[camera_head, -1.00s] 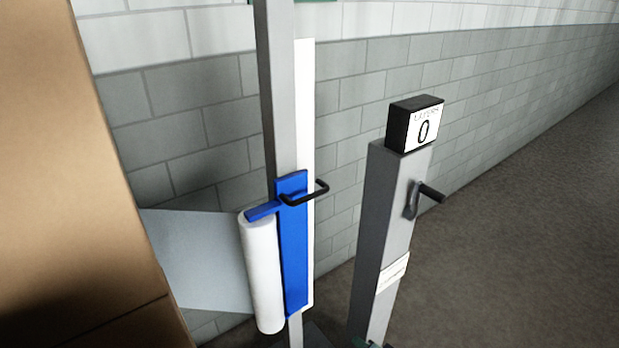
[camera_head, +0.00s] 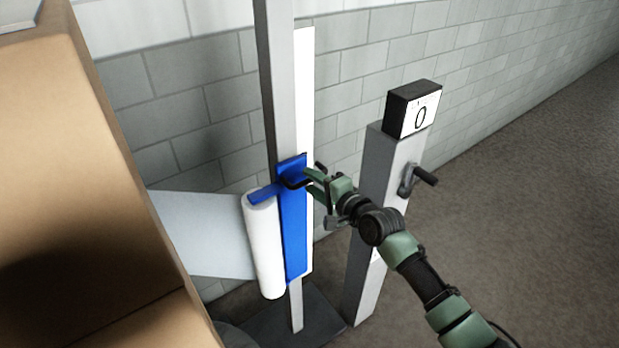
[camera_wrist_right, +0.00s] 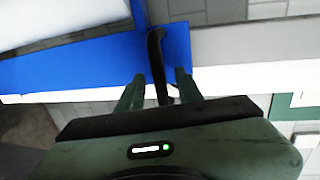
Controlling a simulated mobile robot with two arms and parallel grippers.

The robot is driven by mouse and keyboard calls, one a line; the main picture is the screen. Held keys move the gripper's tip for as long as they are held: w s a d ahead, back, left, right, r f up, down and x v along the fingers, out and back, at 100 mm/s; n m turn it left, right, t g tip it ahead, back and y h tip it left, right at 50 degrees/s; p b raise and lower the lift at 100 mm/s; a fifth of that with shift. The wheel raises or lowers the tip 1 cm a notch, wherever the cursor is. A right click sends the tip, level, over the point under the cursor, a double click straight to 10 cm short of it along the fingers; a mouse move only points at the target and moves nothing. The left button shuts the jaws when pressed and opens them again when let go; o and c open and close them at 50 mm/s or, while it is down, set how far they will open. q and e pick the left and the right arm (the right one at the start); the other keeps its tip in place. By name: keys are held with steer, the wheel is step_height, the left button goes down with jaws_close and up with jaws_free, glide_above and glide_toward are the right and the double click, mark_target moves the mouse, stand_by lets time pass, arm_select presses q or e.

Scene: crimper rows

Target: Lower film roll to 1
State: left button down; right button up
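The white film roll (camera_head: 264,245) hangs upright on a blue carriage (camera_head: 293,225) on the grey mast (camera_head: 278,90). A sheet of film (camera_head: 205,235) runs from it to the cardboard load at left. My right gripper (camera_head: 313,182) is at the carriage's black handle (camera_head: 292,182). In the right wrist view, the handle (camera_wrist_right: 156,60) stands between the two open fingers (camera_wrist_right: 158,90), with gaps showing on both sides. The blue carriage (camera_wrist_right: 85,62) and part of the roll (camera_wrist_right: 55,18) show there too. My left gripper is not in view.
A grey post (camera_head: 375,225) with a crank (camera_head: 418,180) and a black counter box (camera_head: 412,108) reading 0 stands right of the mast. A white strip (camera_head: 304,90) runs behind the mast. Large cardboard boxes (camera_head: 90,150) fill the left. Floor at right is clear.

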steer(key=shift+x, duration=0.85)
steer(key=shift+c, duration=0.4)
jaws_close()
stand_by(0.5)
